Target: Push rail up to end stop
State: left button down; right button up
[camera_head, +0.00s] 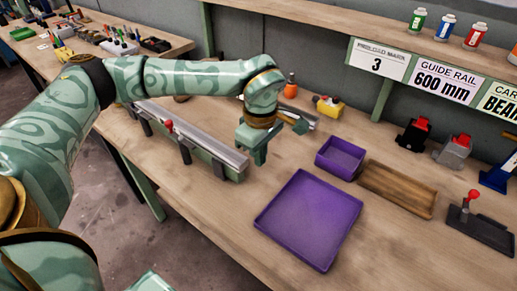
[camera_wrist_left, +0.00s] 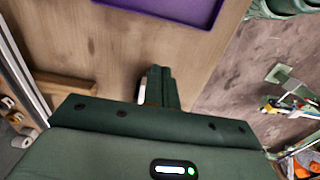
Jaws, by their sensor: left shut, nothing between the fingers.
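A long silver rail (camera_head: 205,142) lies on a green bed along the front left edge of the workbench, with a red knob (camera_head: 168,126) and dark clamps on its front side. My left gripper (camera_head: 260,158) is shut and empty, pointing down just beyond the rail's near right end. I cannot tell whether it touches the rail. In the left wrist view its closed fingers (camera_wrist_left: 160,88) show over the wooden top, with a small pale strip beside them. I cannot make out an end stop. My right gripper is not in view.
A large purple tray (camera_head: 265,222) and a small purple bin (camera_head: 322,157) stand right of my gripper, beside a wooden tray (camera_head: 398,202). A yellow bottle (camera_head: 328,107) stands behind. A black stand with a red knob (camera_head: 473,196) is at right. Bare bench lies between rail and large tray.

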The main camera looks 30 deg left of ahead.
aim_at(230, 155)
pick_arm(q)
notch_tip(230, 155, down, 6)
jog(key=shift+f+b, duration=0.2)
jog(key=shift+b, duration=0.65)
jog(key=a, duration=0.3)
jog(key=shift+w+a+r+b, duration=0.15)
jog(key=shift+b, duration=0.15)
jog(key=shift+a+r, duration=0.1)
jog(key=shift+a, duration=0.25)
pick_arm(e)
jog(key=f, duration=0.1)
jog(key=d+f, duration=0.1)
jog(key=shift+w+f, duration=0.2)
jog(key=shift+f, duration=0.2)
pick_arm(q)
jog(key=shift+a, duration=0.1)
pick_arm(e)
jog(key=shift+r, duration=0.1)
